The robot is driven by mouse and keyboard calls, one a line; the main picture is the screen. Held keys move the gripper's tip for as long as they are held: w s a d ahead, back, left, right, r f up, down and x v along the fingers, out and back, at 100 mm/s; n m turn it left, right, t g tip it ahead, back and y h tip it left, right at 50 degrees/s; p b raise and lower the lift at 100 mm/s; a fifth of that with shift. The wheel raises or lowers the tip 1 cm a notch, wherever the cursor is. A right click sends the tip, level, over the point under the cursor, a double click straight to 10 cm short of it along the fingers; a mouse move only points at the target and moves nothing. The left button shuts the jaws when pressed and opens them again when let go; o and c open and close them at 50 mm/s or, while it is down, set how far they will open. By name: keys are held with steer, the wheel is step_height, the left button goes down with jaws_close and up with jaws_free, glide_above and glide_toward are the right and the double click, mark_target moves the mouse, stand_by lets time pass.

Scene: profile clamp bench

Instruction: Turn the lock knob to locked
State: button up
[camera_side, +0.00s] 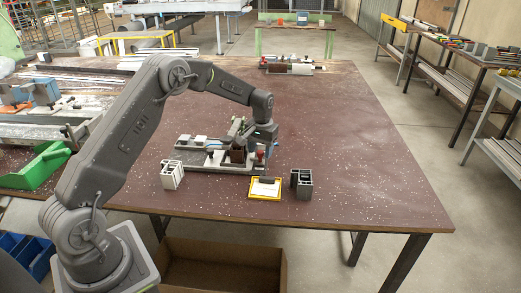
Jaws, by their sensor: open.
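The clamp fixture, with a grey base plate (192,162), stands on the brown table near its middle. It carries pale blocks (200,140) on its left part and a dark brown block (237,155) further right. A small red knob-like part (261,155) shows at the fixture's right end; I cannot tell for sure that it is the lock knob or how it is turned. My gripper (243,142) is open, low over the right part of the fixture, close to the brown block and the red part. The fingertips are small and partly hidden, so contact cannot be told.
A white profile piece (172,175) stands front left of the fixture, a dark grey one (301,184) front right. A yellow-edged tray (265,196) lies between them. A green bin (38,168) is at the left. The table's right side is clear.

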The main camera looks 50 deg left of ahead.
mark_target(262, 152)
step_height(262, 152, up, 14)
steer(key=shift+d+f, duration=0.2)
steer(key=shift+d, duration=0.05)
steer(key=shift+w, duration=0.1)
steer(key=s+d+r+m+t, duration=0.2)
steer(key=s+d+r+t, duration=0.1)
steer(key=s+d+r, duration=0.95)
steer(key=s+d+f+m+t, duration=0.1)
steer(key=s+d+f, duration=0.1)
steer(key=s, duration=0.8)
steer(key=s+d+f+m+t, duration=0.1)
steer(key=s+d+f+m, duration=0.1)
steer(key=s, duration=0.8)
steer(key=shift+s+d+f+t, duration=0.25)
steer(key=shift+f+t, duration=0.15)
